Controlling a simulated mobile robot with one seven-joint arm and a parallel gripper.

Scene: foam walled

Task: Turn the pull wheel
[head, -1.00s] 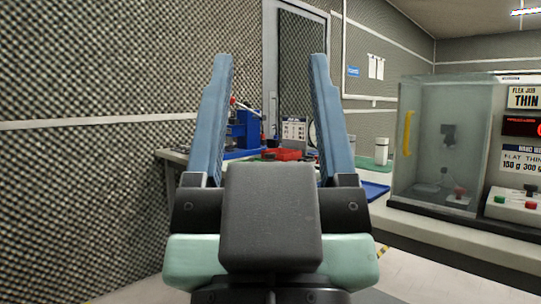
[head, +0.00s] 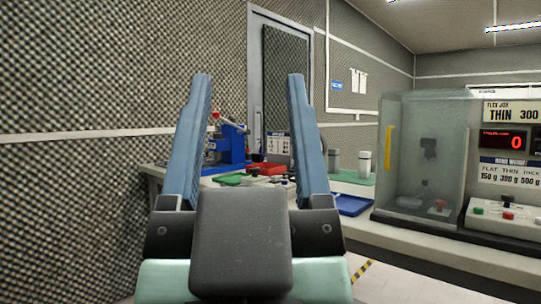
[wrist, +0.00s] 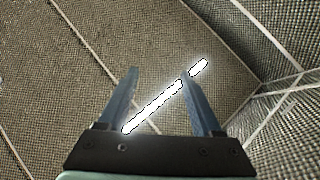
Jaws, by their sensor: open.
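My gripper (head: 250,80) is open and empty, its two blue fingers pointing up and forward in the head view. It also shows open in the wrist view (wrist: 160,74), with nothing between the fingers. I cannot make out a pull wheel for certain in either view. A blue machine with a red-tipped lever (head: 230,143) stands on the far bench, partly hidden behind the left finger. My gripper is well short of that bench and touches nothing.
The far bench holds a red tray (head: 266,169), a blue tray (head: 352,205) and pale canisters (head: 364,162). A clear-walled cabinet (head: 424,150) and a control panel (head: 505,215) stand on the right. A foam wall (head: 70,200) runs along the left. The wrist view shows a bright strip (wrist: 155,105).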

